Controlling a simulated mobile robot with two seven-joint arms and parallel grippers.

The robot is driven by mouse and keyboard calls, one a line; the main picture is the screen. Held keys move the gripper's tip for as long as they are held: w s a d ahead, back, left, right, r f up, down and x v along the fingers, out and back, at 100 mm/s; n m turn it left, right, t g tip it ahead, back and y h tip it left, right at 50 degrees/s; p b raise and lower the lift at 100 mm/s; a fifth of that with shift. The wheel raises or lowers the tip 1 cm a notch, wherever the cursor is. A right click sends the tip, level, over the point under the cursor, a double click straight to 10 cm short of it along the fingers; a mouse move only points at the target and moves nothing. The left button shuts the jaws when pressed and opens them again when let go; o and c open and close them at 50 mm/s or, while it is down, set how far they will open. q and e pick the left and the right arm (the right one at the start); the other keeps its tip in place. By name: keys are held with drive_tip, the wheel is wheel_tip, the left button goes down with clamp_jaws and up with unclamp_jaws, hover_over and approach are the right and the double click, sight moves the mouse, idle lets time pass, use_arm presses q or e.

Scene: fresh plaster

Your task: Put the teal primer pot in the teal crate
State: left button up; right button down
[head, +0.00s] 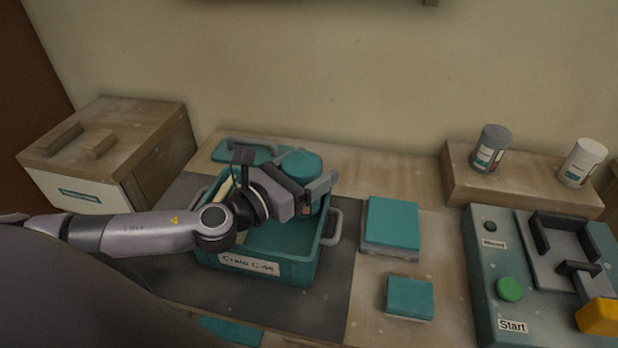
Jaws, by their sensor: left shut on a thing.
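The teal primer pot (301,163) is in my left gripper (318,196), which is shut on it. Its round top shows behind the fingers, and part of its label shows below them; the gripper hides most of its side. The pot is over the right back part of the teal crate (267,265). I cannot tell whether it touches the crate. The crate is open, with grey side handles and a label on its front. My left wrist hides part of its inside. My right gripper is not in view.
A wooden box (105,135) stands left. Behind the crate lies a flat teal piece (236,150). Teal-topped blocks (392,222) lie to the right. A grey pot (490,150) and a white pot (582,163) stand on a wooden ledge behind a button panel (484,295).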

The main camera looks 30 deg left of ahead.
use_arm(q)
drive_tip(key=shift+f, duration=0.45)
drive_tip(key=shift+f, duration=0.1)
drive_tip(key=shift+f+b, duration=0.5)
drive_tip(key=o, duration=1.4)
drive_tip(key=shift+c, duration=0.2)
drive_tip(key=shift+r, duration=0.2)
drive_tip(key=shift+r+p, duration=0.45)
drive_tip(key=shift+p, duration=0.15)
drive_tip(key=b+v, duration=0.3)
drive_tip(key=v, duration=0.9)
drive_tip(key=shift+f, duration=0.1)
